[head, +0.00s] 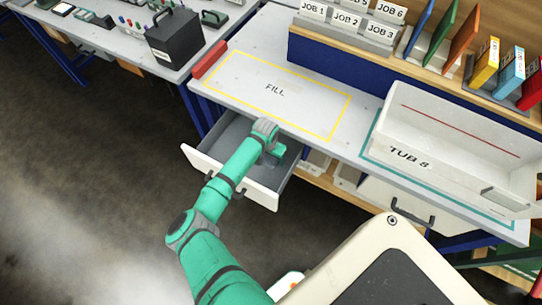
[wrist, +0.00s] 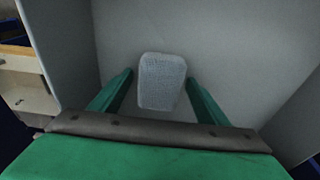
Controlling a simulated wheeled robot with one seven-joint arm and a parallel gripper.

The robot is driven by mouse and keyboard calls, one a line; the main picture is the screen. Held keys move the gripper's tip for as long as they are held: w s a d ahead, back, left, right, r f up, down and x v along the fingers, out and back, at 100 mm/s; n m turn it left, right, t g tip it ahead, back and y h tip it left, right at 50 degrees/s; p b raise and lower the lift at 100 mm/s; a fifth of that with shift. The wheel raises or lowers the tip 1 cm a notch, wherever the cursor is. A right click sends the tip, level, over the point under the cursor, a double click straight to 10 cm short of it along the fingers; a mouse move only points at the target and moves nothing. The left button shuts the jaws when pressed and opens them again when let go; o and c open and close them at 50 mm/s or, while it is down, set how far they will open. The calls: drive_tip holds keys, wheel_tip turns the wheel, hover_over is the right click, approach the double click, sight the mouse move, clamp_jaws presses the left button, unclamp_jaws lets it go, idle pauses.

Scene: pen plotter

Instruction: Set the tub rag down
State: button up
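The tub rag (wrist: 162,82), a pale grey-blue folded cloth, lies on the grey floor of the open drawer (head: 205,161) in the wrist view. My gripper (wrist: 161,78) is open, with its green fingers on either side of the rag and a narrow gap showing on each side. In the head view my gripper (head: 272,155) reaches down into the drawer below the bench top. The arm and gripper hide the rag there.
The white TUB 8 bin (head: 450,140) stands at the right of the bench. The yellow-outlined FILL area (head: 275,90) is bare. A blue-fronted shelf (head: 340,65) with job trays and folders stands behind. A dark box (head: 175,40) sits on the left table.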

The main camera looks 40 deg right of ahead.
sight(269, 159)
drive_tip(key=shift+r, duration=0.1)
wheel_tip(269, 159, up, 12)
drive_tip(key=a, duration=0.1)
drive_tip(key=shift+s+a, duration=0.35)
idle(0.7)
